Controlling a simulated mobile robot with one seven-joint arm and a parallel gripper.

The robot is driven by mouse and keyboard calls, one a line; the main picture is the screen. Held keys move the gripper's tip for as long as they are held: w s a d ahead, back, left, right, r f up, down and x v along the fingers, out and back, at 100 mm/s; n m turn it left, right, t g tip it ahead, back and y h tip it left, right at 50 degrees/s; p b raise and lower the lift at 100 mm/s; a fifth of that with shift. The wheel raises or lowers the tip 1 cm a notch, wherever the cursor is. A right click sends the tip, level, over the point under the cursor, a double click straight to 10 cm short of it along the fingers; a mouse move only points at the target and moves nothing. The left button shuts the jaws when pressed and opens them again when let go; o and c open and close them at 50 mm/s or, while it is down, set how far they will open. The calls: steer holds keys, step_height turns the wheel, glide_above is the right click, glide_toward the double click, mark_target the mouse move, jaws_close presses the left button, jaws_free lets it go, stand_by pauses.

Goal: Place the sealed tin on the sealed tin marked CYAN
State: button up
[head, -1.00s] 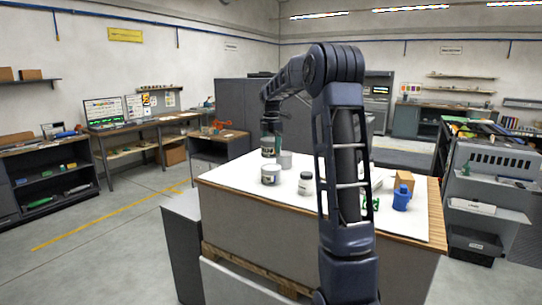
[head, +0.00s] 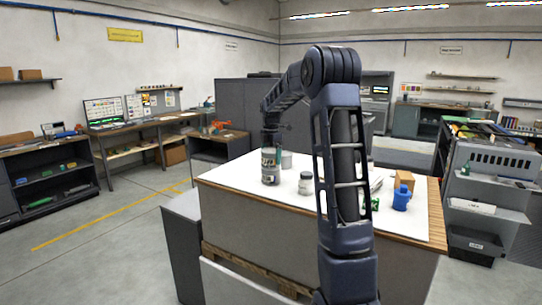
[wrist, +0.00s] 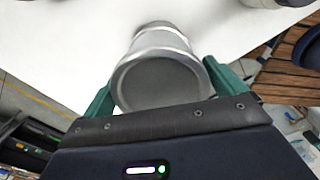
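My gripper (head: 270,152) points down over the left part of the white-topped table. Its green fingers are closed around a grey metal tin (wrist: 160,82), one on each side, in the wrist view. In the head view that tin sits directly above another pale tin (head: 270,180) standing on the table. The two look in line and touching or nearly so; I cannot tell which. The wrist view shows the held tin's round end close up, and it mostly hides what is beneath. No CYAN marking is legible on either tin.
A blue object (head: 401,198) and a cardboard box (head: 404,180) are at the table's right end. The white table top (head: 240,185) is bare to the left.

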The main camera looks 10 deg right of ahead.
mark_target(271, 150)
step_height(271, 150, up, 12)
steer(key=shift+f, duration=0.1)
steer(key=s+m+t, duration=0.2)
steer(key=s+m, duration=0.9)
steer(key=s, duration=1.2)
steer(key=s+f+m+t, duration=0.1)
steer(key=s+f+m, duration=0.4)
steer(key=s, duration=0.5)
steer(key=s+f+m+t, duration=0.1)
steer(key=s+f+m, duration=0.4)
steer(key=s, duration=0.5)
steer(key=shift+s+f+m+t, duration=0.2)
steer(key=shift+f+m+t, duration=0.1)
steer(key=shift+f, duration=0.1)
